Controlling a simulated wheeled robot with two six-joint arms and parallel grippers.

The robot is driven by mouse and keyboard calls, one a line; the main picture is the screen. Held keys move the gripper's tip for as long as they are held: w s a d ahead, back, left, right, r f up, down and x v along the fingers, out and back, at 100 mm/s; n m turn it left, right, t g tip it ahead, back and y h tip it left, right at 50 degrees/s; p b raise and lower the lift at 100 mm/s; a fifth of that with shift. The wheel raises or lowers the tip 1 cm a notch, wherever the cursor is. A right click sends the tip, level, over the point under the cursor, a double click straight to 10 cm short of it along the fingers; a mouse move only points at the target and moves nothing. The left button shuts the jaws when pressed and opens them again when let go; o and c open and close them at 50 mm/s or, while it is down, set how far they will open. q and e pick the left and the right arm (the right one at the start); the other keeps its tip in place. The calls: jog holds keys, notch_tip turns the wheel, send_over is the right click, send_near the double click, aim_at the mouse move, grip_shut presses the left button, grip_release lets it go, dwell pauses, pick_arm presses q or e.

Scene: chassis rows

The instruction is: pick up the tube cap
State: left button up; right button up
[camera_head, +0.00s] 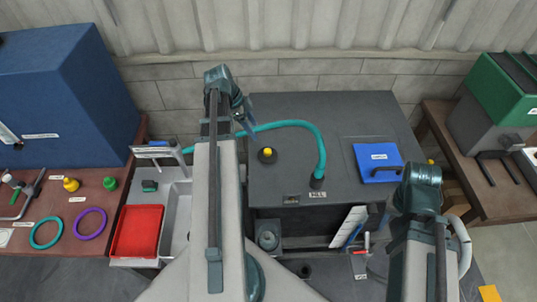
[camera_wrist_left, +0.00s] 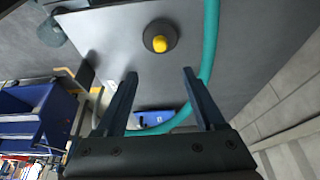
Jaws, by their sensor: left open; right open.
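A dark round cap with a yellow knob, which looks like the tube cap (camera_head: 267,154), sits on the dark machine top, left of the curved teal tube (camera_head: 321,150). In the left wrist view the cap (camera_wrist_left: 160,37) stands beyond the fingertips, apart from them, with the teal tube (camera_wrist_left: 211,45) to its right. My left gripper (camera_wrist_left: 159,72) is open, with nothing held between its two fingers.
The tube ends at a port labelled FILL (camera_head: 317,183). A blue handled part (camera_head: 378,162) lies on the right of the machine top (camera_head: 310,110). A red tray (camera_head: 137,231) and a table with rings stand left. The wall is close behind.

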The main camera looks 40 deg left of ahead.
pick_arm(q)
jog(key=b, duration=0.7)
send_over(267, 150)
jog(key=s+a, duration=0.1)
jog(key=f, duration=0.7)
jog(key=shift+s+a+f, duration=0.1)
jog(key=shift+s+f, duration=0.1)
jog(key=shift+f, duration=0.2)
jog(key=b+x, duration=0.5)
jog(key=shift+s+a+f, duration=0.15)
jog(key=shift+a+f, duration=0.1)
grip_shut()
